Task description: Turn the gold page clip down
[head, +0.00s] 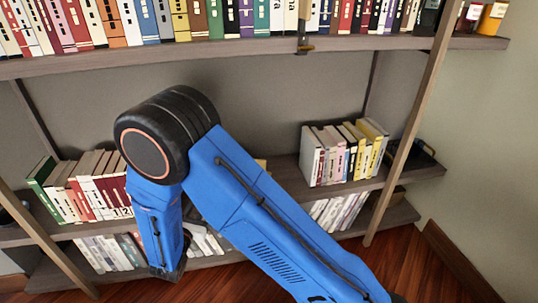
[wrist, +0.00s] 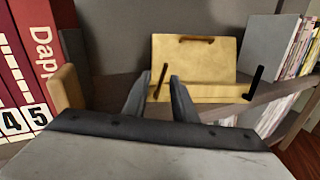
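In the wrist view a tan wooden book stand (wrist: 215,68) rests on the shelf, with a brown slot or handle at its top edge. A thin brownish-gold page clip (wrist: 162,80) stands nearly upright, leaning slightly right, at the left of its ledge. A black page clip (wrist: 254,82) stands upright at the ledge's right end. My gripper (wrist: 159,80) is open and empty. Its two fingers point toward the stand, and the gold clip shows in the gap between the tips; whether they touch cannot be told. In the head view my arm hides the gripper and clips.
Red books (wrist: 22,70) and a rounded wooden piece (wrist: 66,90) stand close at left in the wrist view. Pale books (wrist: 275,45) stand to the right of the stand. In the head view, a full upper shelf (head: 250,51) runs above my arm.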

